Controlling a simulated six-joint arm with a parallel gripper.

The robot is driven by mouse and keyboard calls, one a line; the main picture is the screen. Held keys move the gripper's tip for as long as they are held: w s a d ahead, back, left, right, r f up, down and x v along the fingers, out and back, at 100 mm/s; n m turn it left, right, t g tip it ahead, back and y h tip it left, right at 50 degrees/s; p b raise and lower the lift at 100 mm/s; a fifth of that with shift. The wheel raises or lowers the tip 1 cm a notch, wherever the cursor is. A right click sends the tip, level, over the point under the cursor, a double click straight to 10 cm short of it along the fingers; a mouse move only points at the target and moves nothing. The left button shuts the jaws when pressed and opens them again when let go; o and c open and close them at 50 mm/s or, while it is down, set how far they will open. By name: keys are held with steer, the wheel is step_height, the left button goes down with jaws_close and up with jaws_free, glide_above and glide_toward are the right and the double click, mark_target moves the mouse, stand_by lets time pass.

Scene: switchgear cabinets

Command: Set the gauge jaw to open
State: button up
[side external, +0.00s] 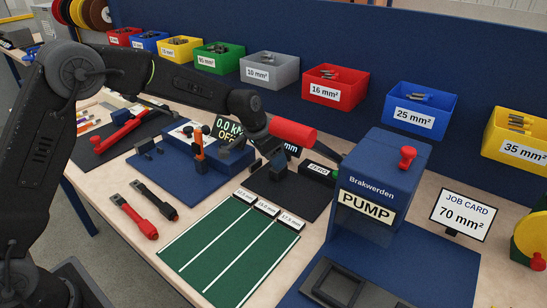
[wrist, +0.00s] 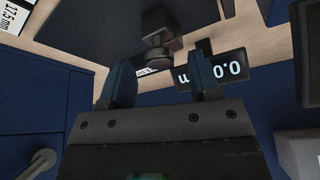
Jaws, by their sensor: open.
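A dark rounded part (wrist: 160,45), which may belong to the gauge jaw, lies just beyond my fingertips. My gripper (wrist: 162,80) is open, its two blue-grey fingers apart with nothing held between them.
The blue pump box (side external: 380,185) stands to the right, with a job card (side external: 464,214) reading 70 mm². A blue press base (side external: 190,165) stands to the left. A green lined mat (side external: 228,250) lies in front. Labelled bins (side external: 335,88) line the back panel.

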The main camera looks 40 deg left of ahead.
steer(key=shift+w+d+f, duration=0.1)
steer(key=shift+w+f, duration=0.1)
steer(key=shift+f, duration=0.3)
jaws_close()
